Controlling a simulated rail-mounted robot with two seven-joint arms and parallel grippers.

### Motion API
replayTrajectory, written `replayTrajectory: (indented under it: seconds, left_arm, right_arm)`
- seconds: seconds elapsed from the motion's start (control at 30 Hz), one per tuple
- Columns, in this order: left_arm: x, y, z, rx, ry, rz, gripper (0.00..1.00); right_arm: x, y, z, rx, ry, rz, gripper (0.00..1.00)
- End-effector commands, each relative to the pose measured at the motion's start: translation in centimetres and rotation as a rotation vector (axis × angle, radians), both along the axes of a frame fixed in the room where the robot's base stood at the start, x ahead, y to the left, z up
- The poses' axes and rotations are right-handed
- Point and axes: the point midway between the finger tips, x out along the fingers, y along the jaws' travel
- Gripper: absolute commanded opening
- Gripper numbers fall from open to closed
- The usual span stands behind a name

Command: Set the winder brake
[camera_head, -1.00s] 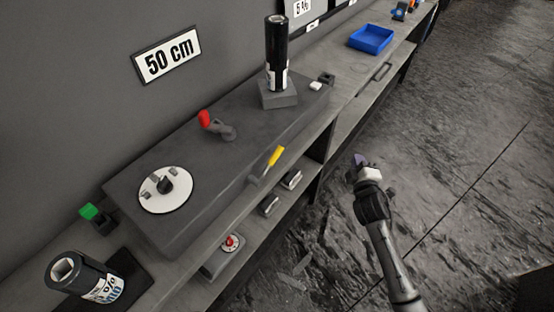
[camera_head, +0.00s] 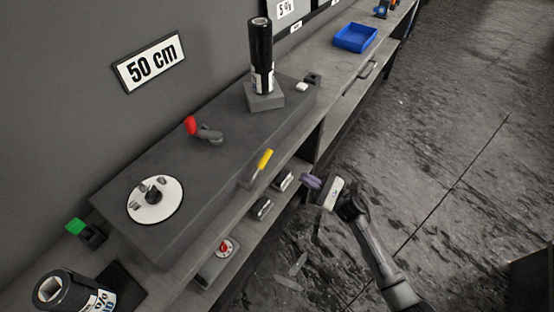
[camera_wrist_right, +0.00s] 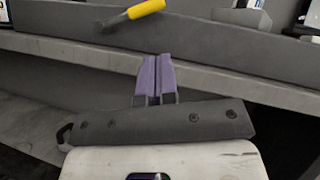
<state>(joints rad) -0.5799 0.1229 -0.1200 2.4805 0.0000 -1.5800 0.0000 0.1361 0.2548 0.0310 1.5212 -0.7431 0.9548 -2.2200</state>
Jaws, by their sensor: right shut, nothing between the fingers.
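A dark winder bench unit carries a white round disc (camera_head: 155,199) with a hub. A red-handled lever (camera_head: 191,126) stands on its top, and a yellow-handled lever (camera_head: 264,160) sits at its front edge. The yellow handle also shows in the right wrist view (camera_wrist_right: 146,9). A green-handled piece (camera_head: 76,227) is at the left end. I cannot tell from the pictures which handle is the brake. My right gripper (camera_head: 311,181) has its purple fingers together and empty, in front of the bench and apart from the yellow lever. The fingertips (camera_wrist_right: 155,75) point towards the bench edge in the wrist view. My left gripper is not in view.
A black roll (camera_head: 261,55) stands upright on a block on the unit. Another roll (camera_head: 65,292) is at the lower left. A blue tray (camera_head: 355,38) sits farther along the bench. Small grey items (camera_head: 283,181) lie on the lower shelf. The floor at right is clear.

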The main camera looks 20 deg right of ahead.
Motion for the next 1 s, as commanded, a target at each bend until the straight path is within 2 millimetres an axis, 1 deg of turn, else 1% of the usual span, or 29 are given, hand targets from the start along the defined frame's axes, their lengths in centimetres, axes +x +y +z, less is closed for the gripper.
replayTrajectory:
  seconds: [0.2, 0.7, 0.87, 1.0]
  left_arm:
    - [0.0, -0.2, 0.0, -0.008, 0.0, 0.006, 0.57]
    - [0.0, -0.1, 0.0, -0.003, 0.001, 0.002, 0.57]
    - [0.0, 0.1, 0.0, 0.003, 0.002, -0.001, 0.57]
    - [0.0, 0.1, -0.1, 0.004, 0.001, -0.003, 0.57]
  right_arm:
    - [-0.1, 0.1, 0.0, -0.068, -0.086, -0.056, 0.0]
    - [0.0, 0.2, 0.2, -0.081, -0.1, -0.068, 0.0]
    - [0.9, 1.2, 1.0, -0.08, -0.101, -0.066, 0.0]
    - [2.1, 2.7, 2.1, -0.079, -0.102, -0.065, 0.0]
